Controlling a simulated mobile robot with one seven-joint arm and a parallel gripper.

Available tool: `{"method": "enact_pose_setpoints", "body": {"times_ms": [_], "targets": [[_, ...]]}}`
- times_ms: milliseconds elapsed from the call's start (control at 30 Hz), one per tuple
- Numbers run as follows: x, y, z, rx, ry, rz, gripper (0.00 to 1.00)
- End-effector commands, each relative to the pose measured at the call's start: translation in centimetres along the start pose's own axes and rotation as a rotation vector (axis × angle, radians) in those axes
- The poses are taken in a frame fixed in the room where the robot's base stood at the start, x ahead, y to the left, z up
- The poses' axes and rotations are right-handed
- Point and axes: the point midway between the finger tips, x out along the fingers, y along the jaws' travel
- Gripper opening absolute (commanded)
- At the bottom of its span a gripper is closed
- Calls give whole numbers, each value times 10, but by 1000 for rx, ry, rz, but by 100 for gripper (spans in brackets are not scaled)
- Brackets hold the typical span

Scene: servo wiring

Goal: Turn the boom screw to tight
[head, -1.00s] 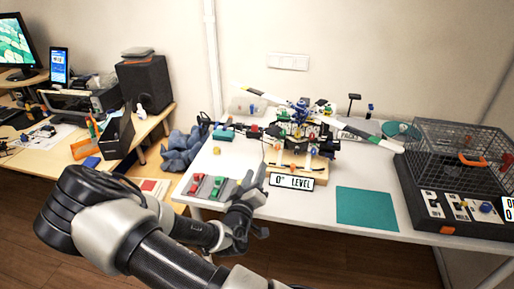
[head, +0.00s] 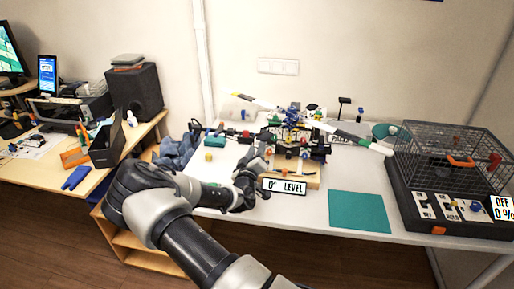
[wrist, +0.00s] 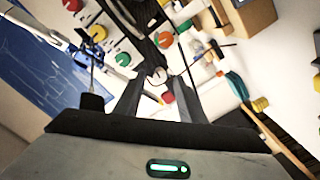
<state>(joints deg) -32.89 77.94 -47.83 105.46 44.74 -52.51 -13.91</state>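The helicopter-like rig (head: 295,135) stands on a wooden base (head: 308,181) on the white table, with a long white, black and yellow rotor and a thin boom (head: 228,132) reaching left. I cannot single out the boom screw for certain. My gripper (head: 258,158) is at the left front of the rig, close to its base. In the wrist view my gripper (wrist: 161,72) shows its two grey fingers apart, with a small whitish part between or just beyond the tips. I cannot tell whether they touch it. Coloured round knobs (wrist: 163,40) lie beyond the fingers.
A "0° LEVEL" sign (head: 284,187) stands in front of the rig, right beside my gripper. A teal mat (head: 359,212) lies right of it. A wire cage on a black control box (head: 455,205) fills the right end. A desk (head: 55,167) stands at left.

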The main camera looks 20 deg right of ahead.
Motion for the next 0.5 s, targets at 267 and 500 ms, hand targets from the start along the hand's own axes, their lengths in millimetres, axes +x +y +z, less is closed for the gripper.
{"method": "enact_pose_setpoints", "body": {"times_ms": [267,500], "targets": [[11,0,0,0,-1,0,36],[11,0,0,0,-1,0,23]]}}
